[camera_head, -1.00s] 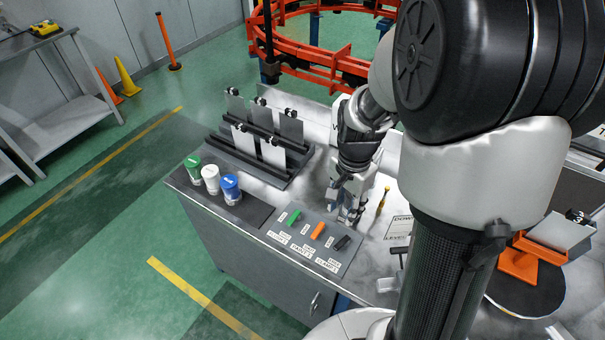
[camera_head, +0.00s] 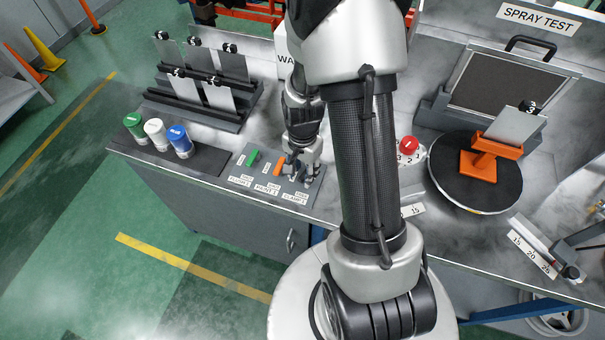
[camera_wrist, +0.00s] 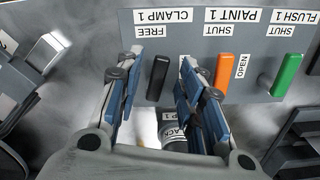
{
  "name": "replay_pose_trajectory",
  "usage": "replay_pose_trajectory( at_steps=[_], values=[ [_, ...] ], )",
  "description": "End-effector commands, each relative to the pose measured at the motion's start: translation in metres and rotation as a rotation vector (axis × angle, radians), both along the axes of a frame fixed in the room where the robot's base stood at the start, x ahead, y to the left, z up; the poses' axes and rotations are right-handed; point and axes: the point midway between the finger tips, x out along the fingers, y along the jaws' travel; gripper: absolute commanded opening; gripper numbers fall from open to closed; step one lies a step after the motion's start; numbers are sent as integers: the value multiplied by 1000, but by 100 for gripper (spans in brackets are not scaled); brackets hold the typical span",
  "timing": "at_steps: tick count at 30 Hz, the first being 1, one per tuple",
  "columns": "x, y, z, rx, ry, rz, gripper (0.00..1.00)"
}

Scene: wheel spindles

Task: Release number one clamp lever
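The black clamp 1 lever (camera_wrist: 157,77) stands on a grey panel (camera_wrist: 196,50) in the wrist view, beside the upside-down labels FREE and CLAMP 1. It leans slightly in the picture. My gripper (camera_wrist: 158,64) is open, with one blue-padded finger on each side of the lever and a visible gap on both sides. In the head view my gripper (camera_head: 300,172) is at the right end of the panel and hides the black lever. The orange paint 1 lever (camera_wrist: 223,74) is just right of the right finger, and the green flush 1 lever (camera_wrist: 287,76) is farther right.
Green, white and blue-capped containers (camera_head: 155,133) stand left of the panel. A rack with numbered plates (camera_head: 215,95) is behind them.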

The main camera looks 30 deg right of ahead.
Motion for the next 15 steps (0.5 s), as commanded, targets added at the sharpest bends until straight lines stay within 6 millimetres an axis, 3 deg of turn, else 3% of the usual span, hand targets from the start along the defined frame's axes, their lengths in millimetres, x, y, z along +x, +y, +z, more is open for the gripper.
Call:
replay_pose_trajectory(
  at_steps=[11,15],
  values=[
    [0,0,-7,-1,-1,0,35],
    [0,0,-7,0,0,0,27]
  ],
)
